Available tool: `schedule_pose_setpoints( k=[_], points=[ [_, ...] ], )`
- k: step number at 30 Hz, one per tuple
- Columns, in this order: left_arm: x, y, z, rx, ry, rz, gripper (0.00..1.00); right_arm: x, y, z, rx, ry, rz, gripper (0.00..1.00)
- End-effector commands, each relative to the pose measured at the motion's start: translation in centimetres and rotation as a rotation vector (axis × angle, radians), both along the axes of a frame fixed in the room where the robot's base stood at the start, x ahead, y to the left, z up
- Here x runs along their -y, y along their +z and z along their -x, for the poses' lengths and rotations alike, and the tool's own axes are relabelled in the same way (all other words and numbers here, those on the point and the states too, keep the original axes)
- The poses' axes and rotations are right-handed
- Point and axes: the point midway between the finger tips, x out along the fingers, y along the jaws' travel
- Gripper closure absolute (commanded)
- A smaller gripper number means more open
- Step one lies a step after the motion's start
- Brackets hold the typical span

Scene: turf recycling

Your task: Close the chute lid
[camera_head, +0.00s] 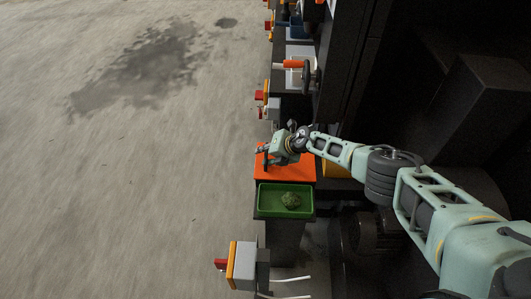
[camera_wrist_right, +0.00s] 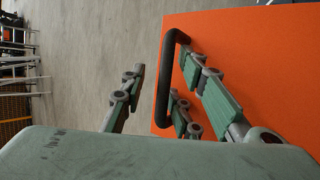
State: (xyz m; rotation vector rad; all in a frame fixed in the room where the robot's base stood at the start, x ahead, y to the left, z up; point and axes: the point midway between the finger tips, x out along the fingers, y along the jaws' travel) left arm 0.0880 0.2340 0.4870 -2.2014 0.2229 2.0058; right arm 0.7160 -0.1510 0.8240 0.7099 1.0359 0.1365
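The orange chute lid (camera_head: 296,172) lies just behind a green tray in the head view. It fills much of the right side of the right wrist view (camera_wrist_right: 270,60). A black bar handle (camera_wrist_right: 163,92) stands along the lid's edge. My right gripper (camera_head: 266,158) is over the lid's left part. In the right wrist view it is open (camera_wrist_right: 160,75), with one finger outside the handle and the others over the lid side. The handle shows between the fingers, not gripped. Whether the lid sits fully flat is hard to tell. My left gripper is not in view.
A box with a red button (camera_head: 242,265) is nearer. Dark machinery (camera_head: 480,100) fills the right. Open concrete floor (camera_head: 120,180) lies to the left.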

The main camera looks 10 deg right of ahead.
Motion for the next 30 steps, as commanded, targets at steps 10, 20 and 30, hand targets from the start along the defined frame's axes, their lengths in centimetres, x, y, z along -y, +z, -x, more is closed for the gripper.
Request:
schedule_pose_setpoints(
  k=[10,20,30],
  points=[
    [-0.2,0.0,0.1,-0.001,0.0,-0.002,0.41,0.5,0.5,0.3,-0.001,0.002,0.005,0.71],
    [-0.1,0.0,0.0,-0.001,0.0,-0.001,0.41,2.0,3.2,2.1,0.003,0.004,0.006,0.71],
    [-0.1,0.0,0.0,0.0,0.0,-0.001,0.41,4.0,7.0,5.0,0.0,0.002,0.001,0.71]
  ],
)
